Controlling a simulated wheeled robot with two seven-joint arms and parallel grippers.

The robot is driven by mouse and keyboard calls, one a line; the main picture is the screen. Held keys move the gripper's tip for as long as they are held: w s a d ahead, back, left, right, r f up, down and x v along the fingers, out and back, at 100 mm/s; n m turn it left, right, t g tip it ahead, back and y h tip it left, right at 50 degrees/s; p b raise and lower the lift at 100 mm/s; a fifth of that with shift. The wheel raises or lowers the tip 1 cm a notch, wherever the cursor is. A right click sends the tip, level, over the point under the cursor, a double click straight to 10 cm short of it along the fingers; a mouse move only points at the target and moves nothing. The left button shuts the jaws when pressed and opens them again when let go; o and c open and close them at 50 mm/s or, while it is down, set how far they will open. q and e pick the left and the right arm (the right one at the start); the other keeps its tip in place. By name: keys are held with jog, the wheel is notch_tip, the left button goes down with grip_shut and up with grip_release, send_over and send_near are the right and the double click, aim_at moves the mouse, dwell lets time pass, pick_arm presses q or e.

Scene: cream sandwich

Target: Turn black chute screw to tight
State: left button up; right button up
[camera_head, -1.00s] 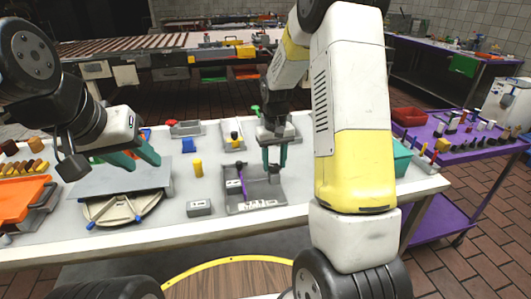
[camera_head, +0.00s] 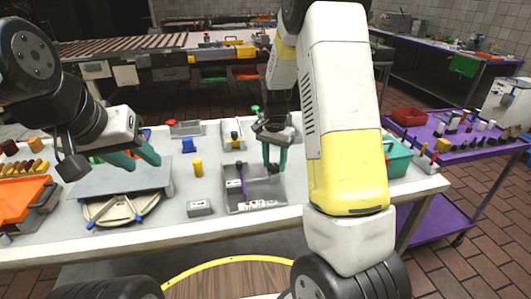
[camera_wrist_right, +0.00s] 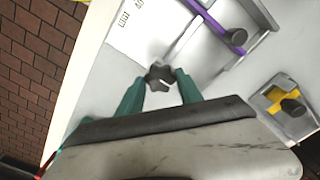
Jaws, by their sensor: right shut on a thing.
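A black star-shaped screw (camera_wrist_right: 160,77) sits between the teal fingertips of my right gripper (camera_wrist_right: 160,92) in the right wrist view. The fingers are closed in on both sides of it. In the head view my right gripper (camera_head: 275,158) points down at the back right part of a grey tray-like chute unit (camera_head: 238,207), and the screw is mostly hidden there. A purple rod (camera_wrist_right: 209,17) with a round black knob (camera_wrist_right: 237,37) lies in the unit. My left gripper (camera_head: 135,158) hangs open and empty above a grey plate on the left.
A small grey labelled box (camera_head: 200,208) and a yellow cylinder (camera_head: 197,168) stand left of the unit. A blue piece (camera_head: 188,146) is behind them. A teal bin (camera_head: 398,158) is at the table's right end. An orange tray (camera_head: 22,200) is at far left.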

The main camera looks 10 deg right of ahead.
aim_at(274, 166)
jog(key=shift+w+m, duration=0.1)
jog(key=shift+m, duration=0.4)
jog(key=o, duration=1.4)
jog(key=shift+c, duration=0.2)
notch_tip(274, 166, up, 7)
jog(key=shift+r, duration=0.45)
